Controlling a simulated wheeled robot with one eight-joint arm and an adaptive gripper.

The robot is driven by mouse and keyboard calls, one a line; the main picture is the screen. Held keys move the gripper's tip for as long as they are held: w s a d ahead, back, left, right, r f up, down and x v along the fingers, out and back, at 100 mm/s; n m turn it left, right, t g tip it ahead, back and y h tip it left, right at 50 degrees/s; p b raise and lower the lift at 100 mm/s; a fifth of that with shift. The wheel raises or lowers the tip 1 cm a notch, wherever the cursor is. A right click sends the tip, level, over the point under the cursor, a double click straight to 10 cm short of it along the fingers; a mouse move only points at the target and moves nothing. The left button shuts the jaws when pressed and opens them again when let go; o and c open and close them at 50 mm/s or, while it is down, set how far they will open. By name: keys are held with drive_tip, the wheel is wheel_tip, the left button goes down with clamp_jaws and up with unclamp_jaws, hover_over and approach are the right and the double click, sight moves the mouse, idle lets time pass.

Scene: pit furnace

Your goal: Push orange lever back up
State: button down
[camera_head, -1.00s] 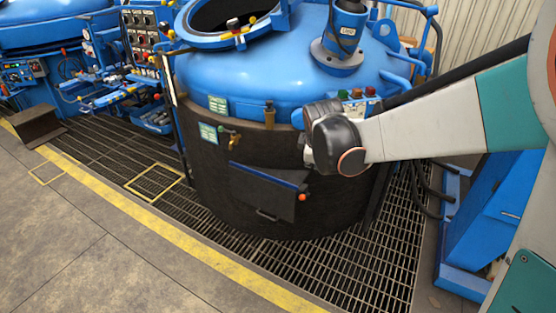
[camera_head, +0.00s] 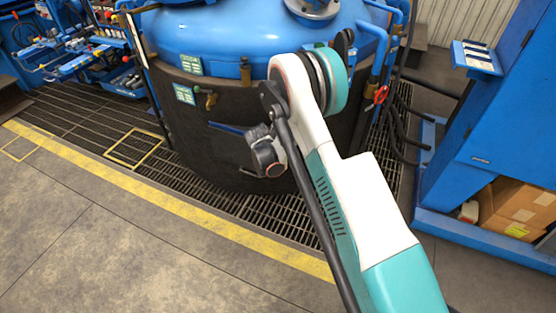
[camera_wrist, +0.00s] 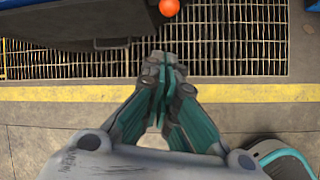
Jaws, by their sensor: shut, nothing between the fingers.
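The orange lever's round knob (camera_wrist: 169,7) shows at the top edge of the wrist view, at the right side of a dark box-like hatch (camera_wrist: 85,20). In the head view my arm hides the knob; only part of the blue-edged hatch (camera_head: 228,128) shows on the dark furnace wall (camera_head: 205,150). My gripper (camera_wrist: 165,58) is shut and empty, its fingertips together. In the wrist view it is below the knob in the picture and apart from it, with floor grating behind the tips. In the head view my wrist is in front of the hatch and the fingers cannot be made out.
Pipes with a red valve handle (camera_head: 381,95) run along the furnace's right side. A blue cabinet (camera_head: 495,150) stands at the right. The floor before the yellow line (camera_head: 190,205) is clear at left.

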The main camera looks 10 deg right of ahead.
drive_tip(key=w+d+f+n+b, duration=0.15)
drive_tip(key=w+f+b, duration=0.25)
drive_tip(key=f, duration=0.9)
drive_tip(key=shift+w+d+r+b, duration=0.2)
drive_tip(key=shift+w+d+r, duration=0.1)
drive_tip(key=shift+d+r, duration=0.25)
drive_tip(key=shift+w+d+r+b, duration=0.15)
drive_tip(key=shift+w+d+r, duration=0.2)
drive_tip(key=shift+r, duration=0.3)
drive_tip(key=shift+w+d+r+b, duration=0.25)
drive_tip(key=shift+d+r, duration=0.2)
drive_tip(key=shift+r, duration=0.15)
drive_tip(key=shift+r, duration=0.15)
